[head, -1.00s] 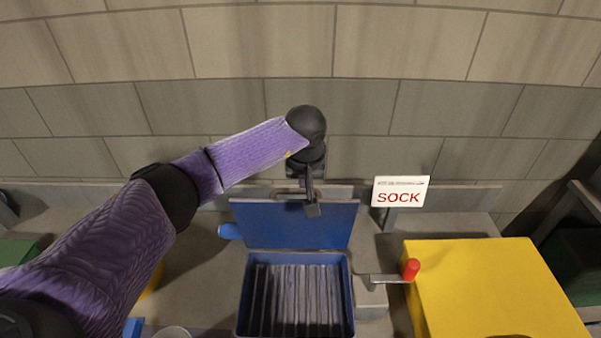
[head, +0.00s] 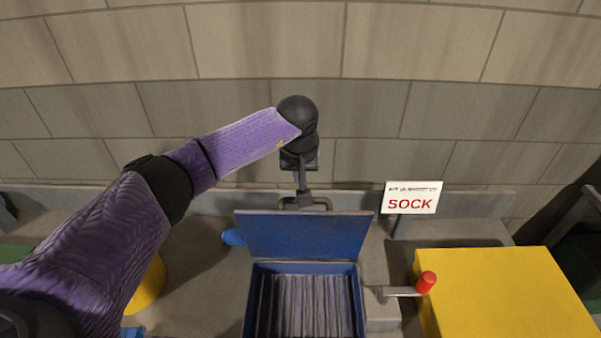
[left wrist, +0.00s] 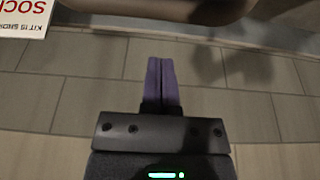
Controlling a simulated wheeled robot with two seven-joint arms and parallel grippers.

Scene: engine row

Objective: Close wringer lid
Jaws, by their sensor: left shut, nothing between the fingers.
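The wringer is a blue box (head: 251,300) with a ribbed grey interior, at the bottom centre of the head view. Its blue lid (head: 305,236) stands open, raised along the box's far side. A grey-brown loop-shaped bar (head: 322,203) shows just beyond the lid's top edge. My left gripper (head: 304,200) is at that bar, beyond the lid; I cannot tell whether they touch. In the left wrist view its purple fingers (left wrist: 162,82) are together and empty, with a blurred bar (left wrist: 165,8) across the top. My right gripper is not in view.
A crank with a red knob (head: 426,282) sticks out right of the wringer, close to a yellow block (head: 500,290). A white SOCK sign (head: 411,198) stands behind it, at a tiled wall (head: 380,105). A yellow round object (head: 148,285) lies left.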

